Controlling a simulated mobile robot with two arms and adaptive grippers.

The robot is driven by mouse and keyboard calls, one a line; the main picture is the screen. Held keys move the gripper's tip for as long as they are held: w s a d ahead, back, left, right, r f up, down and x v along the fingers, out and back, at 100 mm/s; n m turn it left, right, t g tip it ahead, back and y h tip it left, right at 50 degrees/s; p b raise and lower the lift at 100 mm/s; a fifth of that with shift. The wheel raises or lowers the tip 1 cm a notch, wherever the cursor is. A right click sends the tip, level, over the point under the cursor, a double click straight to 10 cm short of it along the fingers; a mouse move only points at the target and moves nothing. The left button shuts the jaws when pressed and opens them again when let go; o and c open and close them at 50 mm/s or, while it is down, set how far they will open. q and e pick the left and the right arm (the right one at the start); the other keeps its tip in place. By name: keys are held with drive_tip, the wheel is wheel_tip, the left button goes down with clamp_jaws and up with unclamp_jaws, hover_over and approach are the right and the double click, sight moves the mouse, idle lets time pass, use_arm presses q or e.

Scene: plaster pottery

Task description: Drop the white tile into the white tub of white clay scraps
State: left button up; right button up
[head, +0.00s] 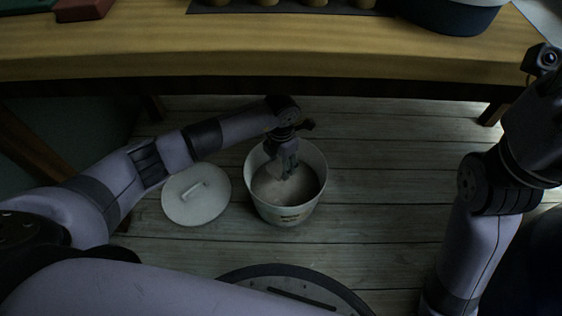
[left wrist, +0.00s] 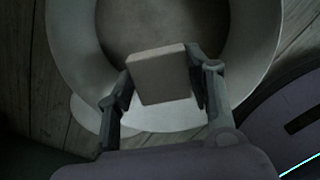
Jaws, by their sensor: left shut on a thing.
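The white tub (head: 290,211) stands on the plank floor in front of the table, and pale clay scraps (head: 268,190) show inside it. In the left wrist view the tub's rim (left wrist: 262,50) curves around my gripper. My left gripper (head: 288,172) points down at the tub's mouth. In the left wrist view my left gripper (left wrist: 160,85) is shut on the white tile (left wrist: 160,76), held between its two fingers over the tub's inside. The tile is hard to make out in the head view. My right gripper is not in view; only part of that arm shows at the right.
A round white lid (head: 196,207) with a handle lies on the floor left of the tub. The wooden table (head: 300,55) crosses the top, with a dark basin (head: 455,15) at its right. Floor right of the tub is clear.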

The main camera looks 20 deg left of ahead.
sight(281, 166)
use_arm(q)
drive_tip(key=o, duration=1.3)
wheel_tip(281, 166, up, 12)
drive_tip(key=shift+f, duration=0.1)
idle(0.3)
